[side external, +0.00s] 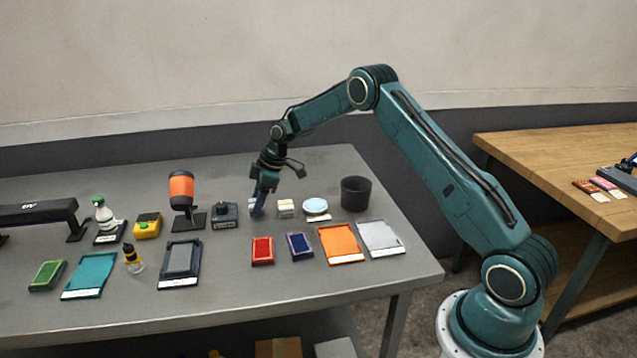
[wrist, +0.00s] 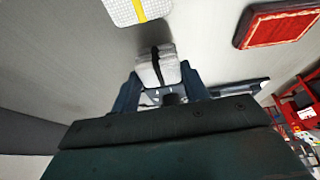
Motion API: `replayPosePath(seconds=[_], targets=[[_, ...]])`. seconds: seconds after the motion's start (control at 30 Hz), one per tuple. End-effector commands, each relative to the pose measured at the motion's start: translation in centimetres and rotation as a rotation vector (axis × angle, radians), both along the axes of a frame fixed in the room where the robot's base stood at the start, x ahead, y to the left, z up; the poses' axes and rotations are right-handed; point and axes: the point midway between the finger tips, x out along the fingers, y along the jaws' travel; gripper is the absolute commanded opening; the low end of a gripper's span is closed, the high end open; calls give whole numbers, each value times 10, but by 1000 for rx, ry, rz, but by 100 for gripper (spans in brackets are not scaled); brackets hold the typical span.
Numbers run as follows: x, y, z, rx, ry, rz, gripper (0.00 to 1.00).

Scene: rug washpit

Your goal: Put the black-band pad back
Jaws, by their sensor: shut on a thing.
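The black-band pad (wrist: 157,66) is a pale grey-white block with a black band around its middle. In the wrist view it sits between the fingers of my gripper (wrist: 160,88), which is shut on it. In the side view my gripper (side external: 257,209) points down close to the grey table, left of a small white pad (side external: 286,208). The held pad is mostly hidden by the fingers there, and I cannot tell whether it touches the table. A white pad with a yellow band (wrist: 125,12) shows at the top of the wrist view, apart from the held one.
A pale blue round dish (side external: 315,205) and a black cup (side external: 356,193) stand to the right. Red (side external: 262,250) and blue (side external: 300,246) pads and orange (side external: 342,243) and grey (side external: 381,238) trays lie in front. A black device (side external: 225,214) stands close left of my gripper.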

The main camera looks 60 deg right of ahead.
Motion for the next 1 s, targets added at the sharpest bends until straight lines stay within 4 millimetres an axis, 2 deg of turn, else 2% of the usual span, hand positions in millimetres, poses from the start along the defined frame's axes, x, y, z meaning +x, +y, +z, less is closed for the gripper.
replayPosePath(seconds=[0.13,0.6,0.63,0.73,1.0], targets=[[0,0,-13,-1,1,0,26],[0,0,-17,-1,-1,0,26],[0,0,-17,-1,-1,0,48],[0,0,-17,-1,-1,0,66],[0,0,-17,-1,-1,0,66]])
